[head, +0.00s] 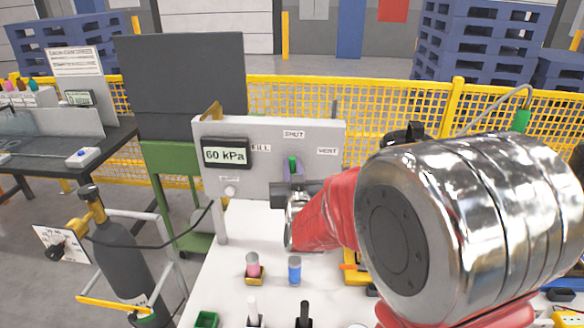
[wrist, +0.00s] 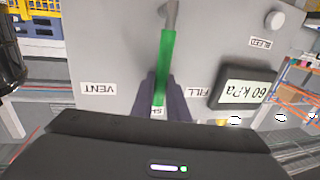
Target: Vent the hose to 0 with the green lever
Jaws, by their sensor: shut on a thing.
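The green lever (head: 292,164) is on the grey panel (head: 323,165). It stands about upright and points at the SHUT label (head: 293,134). The VENT label (head: 327,151) is to its right and the FILL label is to its left, partly hidden. The display (head: 226,153) reads 60 kPa. My gripper (head: 293,172) is shut on the lever near its free end. In the wrist view, which is upside down, the lever (wrist: 166,65) runs between the two dark fingers (wrist: 160,98), over the SHUT label.
My arm hides the panel's lower right. A pink-topped piece (head: 253,265) and a blue piece (head: 294,270) stand on the white table (head: 235,265) in front. A gas cylinder (head: 119,252) with a black hose stands at left. A yellow mesh fence (head: 385,105) runs behind.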

